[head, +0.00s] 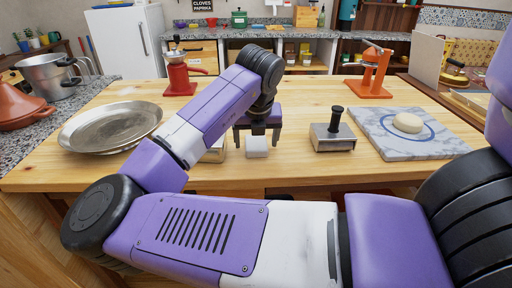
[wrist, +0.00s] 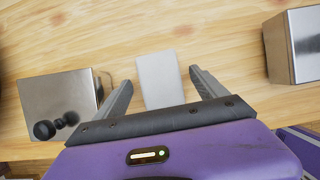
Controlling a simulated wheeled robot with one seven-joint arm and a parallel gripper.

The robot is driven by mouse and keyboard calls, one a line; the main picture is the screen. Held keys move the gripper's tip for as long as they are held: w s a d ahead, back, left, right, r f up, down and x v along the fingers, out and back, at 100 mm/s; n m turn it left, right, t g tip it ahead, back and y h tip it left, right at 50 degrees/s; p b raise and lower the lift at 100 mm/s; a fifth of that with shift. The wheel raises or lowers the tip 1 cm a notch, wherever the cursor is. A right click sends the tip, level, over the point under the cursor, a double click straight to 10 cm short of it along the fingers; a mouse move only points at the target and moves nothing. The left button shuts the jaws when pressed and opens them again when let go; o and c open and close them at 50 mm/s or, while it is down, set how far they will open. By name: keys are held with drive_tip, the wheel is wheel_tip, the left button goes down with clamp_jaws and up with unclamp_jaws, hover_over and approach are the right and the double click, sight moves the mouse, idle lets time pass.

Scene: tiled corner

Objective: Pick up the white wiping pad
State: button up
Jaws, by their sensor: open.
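The white wiping pad (head: 257,146) is a small pale block on the wooden table (head: 300,97), near its front edge. My gripper (head: 257,138) is over the table, just behind and above the pad in the head view. In the wrist view the pad (wrist: 159,80) lies between the two open fingers (wrist: 160,84), with a gap on either side. No contact shows.
A metal box with a black knob (head: 333,132) stands right of the pad. Another metal box (wrist: 294,46) is on its other side. A round metal pan (head: 110,127) lies left. A marble board (head: 413,133) with a pale disc lies right. Red (head: 180,76) and orange (head: 374,74) devices stand behind.

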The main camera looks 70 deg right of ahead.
sight(256, 143)
drive_tip(key=c, duration=1.4)
drive_tip(key=shift+r, duration=0.1)
wheel_tip(256, 143, up, 20)
drive_tip(key=p, duration=0.3)
